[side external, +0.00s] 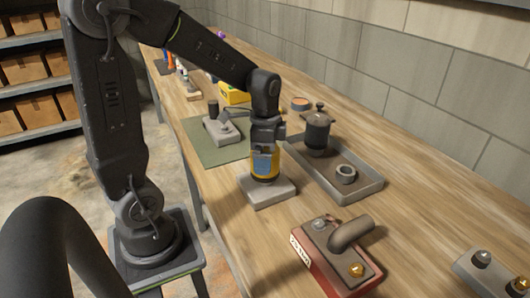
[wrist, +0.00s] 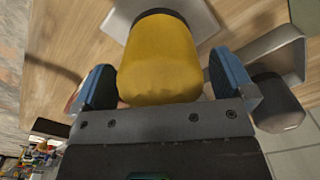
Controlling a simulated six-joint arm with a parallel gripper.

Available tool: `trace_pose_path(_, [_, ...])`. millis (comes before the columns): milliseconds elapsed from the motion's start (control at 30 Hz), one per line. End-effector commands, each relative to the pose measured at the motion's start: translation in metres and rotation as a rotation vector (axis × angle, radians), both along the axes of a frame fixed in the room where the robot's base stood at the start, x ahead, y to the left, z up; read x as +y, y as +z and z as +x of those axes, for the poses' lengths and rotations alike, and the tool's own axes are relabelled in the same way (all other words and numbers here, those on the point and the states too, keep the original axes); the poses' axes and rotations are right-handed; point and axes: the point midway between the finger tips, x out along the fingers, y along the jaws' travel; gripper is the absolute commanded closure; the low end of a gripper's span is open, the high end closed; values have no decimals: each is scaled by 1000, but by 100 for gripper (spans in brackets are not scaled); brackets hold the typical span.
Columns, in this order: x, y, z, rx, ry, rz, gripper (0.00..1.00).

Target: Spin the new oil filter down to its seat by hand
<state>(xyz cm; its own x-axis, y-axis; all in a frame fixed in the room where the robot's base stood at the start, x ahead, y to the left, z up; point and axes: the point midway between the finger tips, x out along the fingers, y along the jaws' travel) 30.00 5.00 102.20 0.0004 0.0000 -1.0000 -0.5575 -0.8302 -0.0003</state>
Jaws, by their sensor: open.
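My gripper (wrist: 165,88) is open around the filter, one finger on each side. A slim gap shows at the right finger; contact at the left finger is hard to tell. The seat under the filter is hidden.
A grey tray (side external: 374,184) behind holds a dark canister (side external: 317,131) and a metal ring (side external: 345,173). A red block with a bent pipe (side external: 350,236) stands in front. A green mat (side external: 205,153) carries another grey fixture (side external: 221,129).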

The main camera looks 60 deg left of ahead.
Motion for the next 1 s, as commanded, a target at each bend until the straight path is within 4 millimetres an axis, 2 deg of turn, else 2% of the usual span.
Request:
trace_pose_path(67, [0,0,0,0,0,0,5])
trace_pose_path(633, [0,0,0,1,0,-1,59])
trace_pose_path(767, [0,0,0,1,-30,-1,60])
trace_pose_path(1000, [0,0,0,1,-344,-1,60])
